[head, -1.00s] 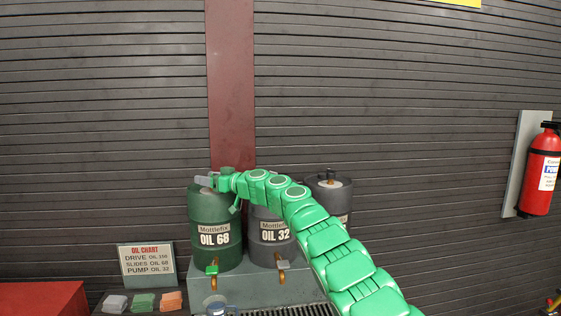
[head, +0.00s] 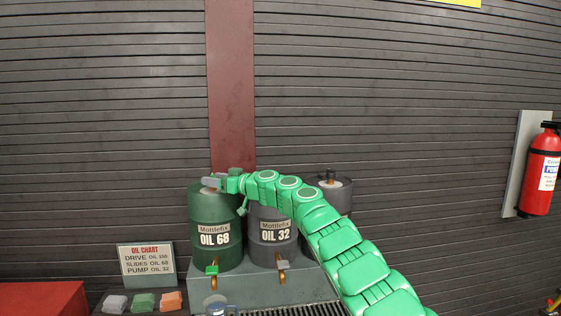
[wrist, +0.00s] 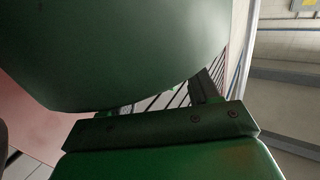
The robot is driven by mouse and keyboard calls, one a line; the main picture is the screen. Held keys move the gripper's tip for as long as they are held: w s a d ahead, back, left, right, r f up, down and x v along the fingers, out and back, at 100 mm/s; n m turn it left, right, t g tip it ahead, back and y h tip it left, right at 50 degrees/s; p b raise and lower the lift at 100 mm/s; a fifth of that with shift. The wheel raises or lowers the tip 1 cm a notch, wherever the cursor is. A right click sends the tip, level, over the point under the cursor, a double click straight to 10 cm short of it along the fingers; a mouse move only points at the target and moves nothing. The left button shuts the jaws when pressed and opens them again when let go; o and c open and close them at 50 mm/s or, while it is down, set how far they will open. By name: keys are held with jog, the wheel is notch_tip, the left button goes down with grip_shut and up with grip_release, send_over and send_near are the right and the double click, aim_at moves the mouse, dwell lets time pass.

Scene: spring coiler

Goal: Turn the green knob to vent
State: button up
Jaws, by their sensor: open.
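The green drum labelled OIL 68 (head: 214,220) stands at the left of the drum row in the head view. My gripper (head: 208,183) is at the end of my green arm, just above this drum's top, and is open. A pale patch with a brownish fitting shows on the drum top under the gripper. I cannot make out the green knob there; my gripper and wrist cover much of that area. The wrist view shows a large dark green rounded surface (wrist: 140,45) very close, which I cannot identify for sure.
The grey OIL 32 drum (head: 273,235) stands beside it, partly behind my arm. A third grey drum (head: 341,199) with a dark-topped fitting is further right. Taps, an oil chart (head: 147,262) and coloured cloths (head: 143,302) are lower down. A fire extinguisher (head: 541,174) hangs at right.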

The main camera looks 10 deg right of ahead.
jog(key=shift+v, duration=2.45)
jog(key=shift+w+d+f+m+h, duration=0.1)
jog(key=shift+w+d+m+h, duration=0.2)
jog(key=shift+w+h, duration=0.45)
jog(key=shift+w+d+r+m+t+h, duration=0.25)
jog(key=shift+d+h, duration=0.1)
jog(key=shift+h, duration=0.15)
jog(key=shift+w+d+r+m+t+h, duration=0.15)
jog(key=shift+d+r+h, duration=0.15)
jog(key=shift+h, duration=0.15)
jog(key=d+r+m+h, duration=0.1)
jog(key=d+r+h, duration=0.1)
jog(key=d, duration=0.1)
jog(key=d+r+m+t+h, duration=0.1)
jog(key=d+r+h, duration=0.2)
jog(key=shift+s+d+r+m, duration=0.1)
jog(key=shift+s+r+m, duration=0.05)
jog(key=shift+m, duration=0.25)
jog(key=s+d+r+m+h, duration=0.1)
jog(key=s+d+m+h, duration=0.2)
jog(key=s+d, duration=0.2)
jog(key=shift+s+d+m+g+h, duration=0.3)
jog(key=shift+s+d+m+g, duration=0.1)
jog(key=shift+d, duration=1.35)
jog(key=shift+w, duration=0.1)
jog(key=shift+c, duration=0.2)
